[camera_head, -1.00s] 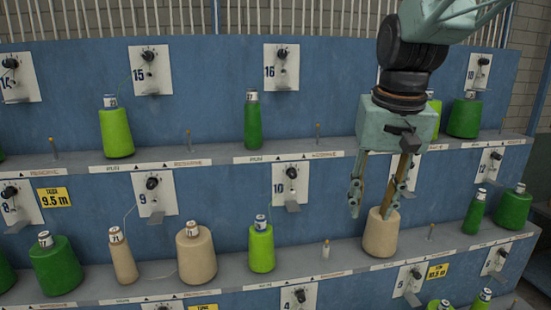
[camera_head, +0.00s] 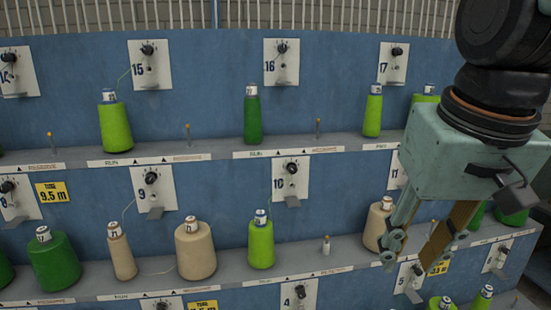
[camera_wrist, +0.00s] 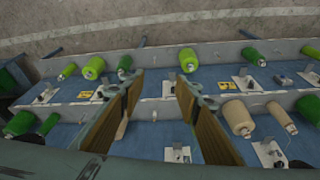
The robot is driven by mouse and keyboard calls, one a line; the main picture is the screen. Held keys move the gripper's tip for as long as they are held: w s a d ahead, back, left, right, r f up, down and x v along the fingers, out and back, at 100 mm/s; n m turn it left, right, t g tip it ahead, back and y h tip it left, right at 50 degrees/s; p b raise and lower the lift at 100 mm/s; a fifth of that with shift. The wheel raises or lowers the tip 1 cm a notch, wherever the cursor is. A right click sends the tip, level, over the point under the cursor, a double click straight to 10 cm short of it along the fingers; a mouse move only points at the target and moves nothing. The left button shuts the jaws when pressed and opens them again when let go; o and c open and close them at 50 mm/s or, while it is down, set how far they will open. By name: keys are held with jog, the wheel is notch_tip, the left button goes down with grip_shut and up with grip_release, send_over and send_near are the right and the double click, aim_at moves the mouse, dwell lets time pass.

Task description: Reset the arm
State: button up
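My gripper (camera_head: 414,262) is open at the right of the head view, in front of the lower shelf. Nothing is between its two fingers. It also shows open and empty in the wrist view (camera_wrist: 160,84). A beige yarn cone (camera_head: 375,226) stands upright on the lower shelf just left of and behind the fingers. My gripper partly hides its right side, and they look apart, though the exact gap is hard to judge.
The blue rack's upper shelf (camera_head: 210,151) and lower shelf (camera_head: 305,252) hold several green and beige cones. Numbered plates with knobs (camera_head: 281,61) are on the panels, and short pegs (camera_head: 318,128) stand on the shelves. Open floor (camera_wrist: 150,25) shows in the wrist view.

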jog(key=s+f+b, duration=0.1)
jog(key=s+f, duration=0.3)
jog(key=s, duration=0.7)
jog(key=shift+s+n+t, duration=0.2)
jog(key=shift+n+t, duration=0.1)
